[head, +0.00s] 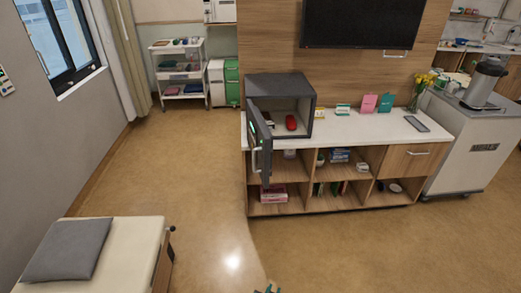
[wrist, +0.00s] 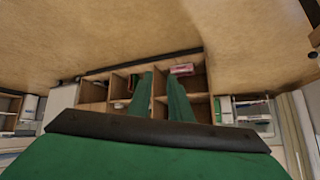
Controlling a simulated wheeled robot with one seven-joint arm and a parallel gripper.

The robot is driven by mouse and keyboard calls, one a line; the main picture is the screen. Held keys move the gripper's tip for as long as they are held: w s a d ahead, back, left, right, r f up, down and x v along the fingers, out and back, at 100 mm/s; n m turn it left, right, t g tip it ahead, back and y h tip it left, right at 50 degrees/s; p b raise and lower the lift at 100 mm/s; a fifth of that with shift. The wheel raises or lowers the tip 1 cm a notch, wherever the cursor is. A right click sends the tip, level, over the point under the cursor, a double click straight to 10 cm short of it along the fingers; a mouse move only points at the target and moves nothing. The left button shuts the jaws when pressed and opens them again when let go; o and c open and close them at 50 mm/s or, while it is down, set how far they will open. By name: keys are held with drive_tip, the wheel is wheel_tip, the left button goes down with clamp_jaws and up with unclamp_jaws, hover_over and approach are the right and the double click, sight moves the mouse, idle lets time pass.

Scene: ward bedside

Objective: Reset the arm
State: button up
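My gripper (wrist: 160,82) shows in the wrist view as two green fingers with a gap between them. It is open, and nothing is seen between the fingers. A small green tip of it (head: 268,289) shows at the bottom edge of the head view, over the floor and well short of the cabinet. Most of my arm is out of view.
A wooden cabinet (head: 330,148) stands ahead, with a grey safe (head: 282,84) whose door hangs open towards me. A red object (head: 291,122) lies inside. A bed (head: 140,232) is at lower left, a grey cart (head: 462,150) at right. The middle floor is clear.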

drive_tip(key=s+a+r+n+t+y, duration=0.15)
drive_tip(key=s+r, duration=0.25)
drive_tip(key=s, duration=0.7)
drive_tip(key=s+a+r+n+t+y, duration=0.15)
drive_tip(key=s+r, duration=0.25)
drive_tip(key=s, duration=0.8)
drive_tip(key=s+a+r+n+t, duration=0.1)
drive_tip(key=s+r, duration=0.5)
drive_tip(key=r, duration=0.4)
drive_tip(key=s+a+r+n+t, duration=0.1)
drive_tip(key=s+r+t, duration=0.1)
drive_tip(key=s+r, duration=0.4)
wheel_tip(320, 180, up, 4)
drive_tip(key=shift+s+r, duration=0.2)
drive_tip(key=shift+s, duration=0.15)
